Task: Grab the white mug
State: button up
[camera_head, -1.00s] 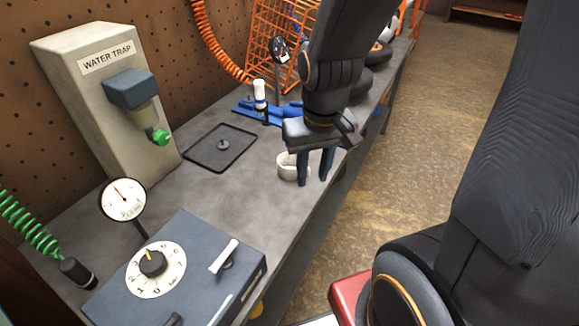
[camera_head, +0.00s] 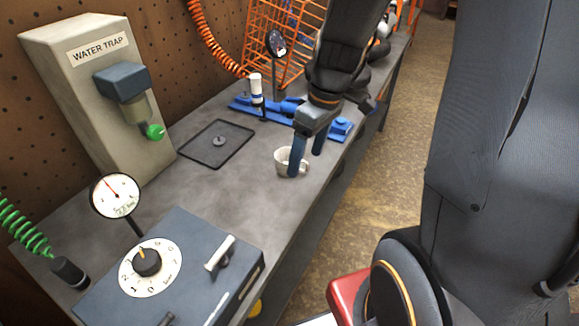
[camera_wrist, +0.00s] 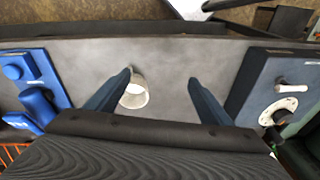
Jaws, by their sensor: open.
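The white mug (camera_head: 284,165) stands upright near the front edge of the grey bench. My gripper (camera_head: 307,172) is open, its blue fingers pointing down at the mug and partly covering it. In the wrist view the mug (camera_wrist: 135,93) lies right beside the left finger, which hides part of it. The right finger of my gripper (camera_wrist: 160,75) is well apart from the mug. Whether the mug is fully between the fingers in depth I cannot tell.
A black tray (camera_head: 193,157) lies left of the mug. A blue tool (camera_head: 262,112) lies behind it. A dial box (camera_head: 190,262) and a gauge (camera_head: 116,196) stand in front. The water trap (camera_head: 85,70) stands at the left. The bench around the mug is clear.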

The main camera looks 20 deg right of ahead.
jog(key=w+d+f+n+y+b, duration=0.2)
jog(key=w+d+f+n, duration=0.1)
jog(key=w+n, duration=0.45)
jog(key=shift+m+t, duration=0.3)
jog(key=shift+m, duration=0.05)
jog(key=shift+w+a+r+p+x, duration=0.15)
jog(key=shift+p+x, duration=0.35)
jog(key=shift+x, duration=0.7)
jog(key=shift+w+a+p+x, duration=0.25)
jog(key=shift+p+x, duration=0.2)
jog(key=shift+x, duration=0.8)
jog(key=shift+w+a+r+p+x, duration=0.15)
jog(key=shift+p+x, duration=0.35)
jog(key=shift+x, duration=0.7)
jog(key=c, duration=1.1)
